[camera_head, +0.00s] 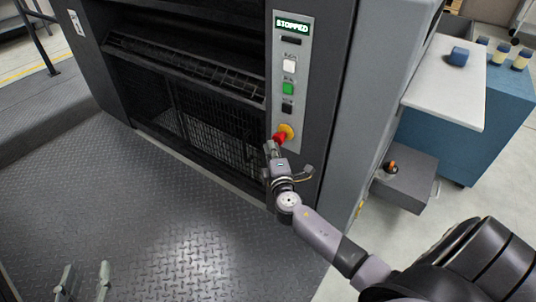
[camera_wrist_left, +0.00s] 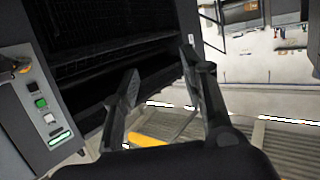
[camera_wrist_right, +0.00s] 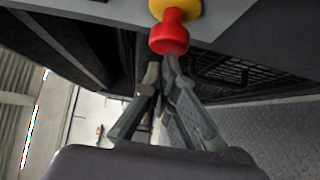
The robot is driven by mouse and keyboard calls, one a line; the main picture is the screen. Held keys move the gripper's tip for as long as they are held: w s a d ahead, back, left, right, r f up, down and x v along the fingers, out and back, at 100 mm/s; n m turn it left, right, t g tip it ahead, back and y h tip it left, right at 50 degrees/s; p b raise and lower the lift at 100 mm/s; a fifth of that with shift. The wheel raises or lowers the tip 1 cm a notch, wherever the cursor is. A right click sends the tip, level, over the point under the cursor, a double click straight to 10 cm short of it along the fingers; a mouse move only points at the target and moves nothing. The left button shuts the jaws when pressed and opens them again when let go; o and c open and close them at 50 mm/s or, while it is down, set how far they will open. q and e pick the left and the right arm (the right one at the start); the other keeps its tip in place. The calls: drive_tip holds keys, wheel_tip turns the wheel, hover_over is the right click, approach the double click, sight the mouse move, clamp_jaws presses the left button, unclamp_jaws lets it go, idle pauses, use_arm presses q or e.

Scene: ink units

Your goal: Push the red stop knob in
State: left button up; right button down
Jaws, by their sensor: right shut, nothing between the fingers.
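The red stop knob (camera_head: 279,139) sits on a yellow collar (camera_head: 288,130) low on the grey control panel (camera_head: 283,60). In the right wrist view the red knob (camera_wrist_right: 169,36) and yellow collar (camera_wrist_right: 176,8) are at the top centre. My right gripper (camera_head: 270,149) is shut and empty, its fingertips (camera_wrist_right: 162,66) right at the knob's near end. I cannot tell whether they touch it. My left gripper (camera_head: 86,268) is at the lower left, far from the panel. It is open and empty in the left wrist view (camera_wrist_left: 160,62).
The panel display (camera_head: 292,26) reads STOPPED, above white, green (camera_head: 288,89) and black buttons. A dark grille lies left of the panel. At right are a grey box with an orange-topped knob (camera_head: 390,167) and a blue cabinet (camera_head: 440,140). The tread-plate floor is clear.

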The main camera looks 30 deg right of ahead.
idle(0.3)
drive_tip(key=shift+w+d+b, duration=0.35)
drive_tip(key=shift+d+b, duration=0.05)
drive_tip(key=shift+d, duration=0.35)
drive_tip(key=shift+d+r, duration=0.1)
drive_tip(key=shift+d, duration=0.15)
use_arm(q)
drive_tip(key=r, duration=0.1)
drive_tip(key=r+t, duration=0.1)
drive_tip(key=w+d+r+t, duration=0.1)
drive_tip(key=r, duration=0.1)
drive_tip(key=shift+h, duration=0.4)
drive_tip(key=shift+a, duration=0.1)
drive_tip(key=shift+f, duration=0.1)
use_arm(e)
drive_tip(key=v, duration=1.2)
drive_tip(key=shift+a, duration=0.1)
